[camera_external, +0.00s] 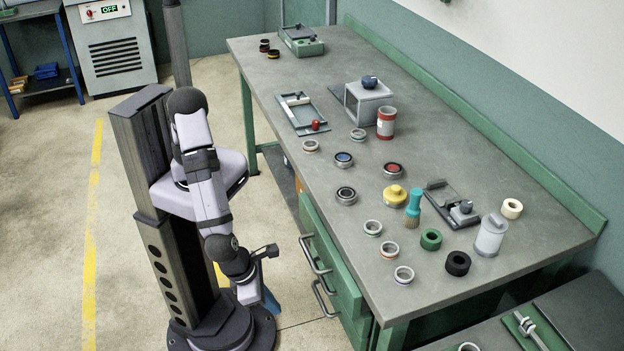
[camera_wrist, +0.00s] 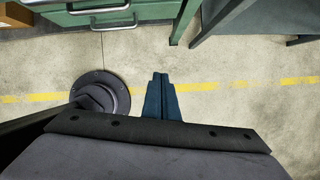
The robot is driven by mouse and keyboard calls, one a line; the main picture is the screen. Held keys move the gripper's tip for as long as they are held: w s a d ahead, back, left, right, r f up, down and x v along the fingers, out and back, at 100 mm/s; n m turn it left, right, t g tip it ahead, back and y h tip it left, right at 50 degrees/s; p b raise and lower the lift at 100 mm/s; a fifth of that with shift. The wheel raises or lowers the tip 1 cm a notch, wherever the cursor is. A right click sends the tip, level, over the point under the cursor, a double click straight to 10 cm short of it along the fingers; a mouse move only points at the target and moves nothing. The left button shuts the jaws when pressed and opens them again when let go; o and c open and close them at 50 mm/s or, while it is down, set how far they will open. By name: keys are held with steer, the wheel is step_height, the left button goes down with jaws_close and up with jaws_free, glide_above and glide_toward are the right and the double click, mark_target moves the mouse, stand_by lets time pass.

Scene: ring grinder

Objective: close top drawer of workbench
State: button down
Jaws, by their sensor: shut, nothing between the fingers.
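The workbench (camera_external: 450,190) has a grey top and green drawers below its near left side. The top drawer's green front (camera_external: 322,238) carries a grey bar handle (camera_external: 313,255). A second handle (camera_external: 322,298) sits below it. I cannot tell how far the top drawer stands out. My gripper (camera_external: 272,303) hangs low beside my base, left of and apart from the drawers, mostly hidden by my arm. In the wrist view its blue fingers (camera_wrist: 160,80) are together and empty above the floor. Drawer fronts and handles (camera_wrist: 97,10) show at the top left there.
Rings, jars and small fixtures, including a yellow-lidded piece (camera_external: 395,195), stand on the bench top. A second grey table (camera_external: 590,305) is at the lower right.

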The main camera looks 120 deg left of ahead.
mark_target(335, 277)
steer(key=s+d+f+m+t+y+b, duration=0.1)
steer(key=s+d+f+m+b, duration=0.2)
steer(key=f+b, duration=0.65)
steer(key=s+d+f+m+t+y+b, duration=0.1)
steer(key=s+d+f+m+t+b, duration=0.2)
steer(key=f+b, duration=0.65)
steer(key=w+a+r+n+t+y+p, duration=0.1)
steer(key=a+r+n+y, duration=0.3)
steer(key=r, duration=0.5)
steer(key=w+a+r+n+t+y+p, duration=0.2)
steer(key=w+a+r+n+t+y, duration=0.1)
steer(key=r, duration=0.6)
steer(key=shift+a+n+t+y, duration=0.6)
steer(key=shift+a+n+t, duration=0.15)
steer(key=shift+a, duration=0.25)
steer(key=shift+r, duration=0.1)
steer(key=x, duration=1.4)
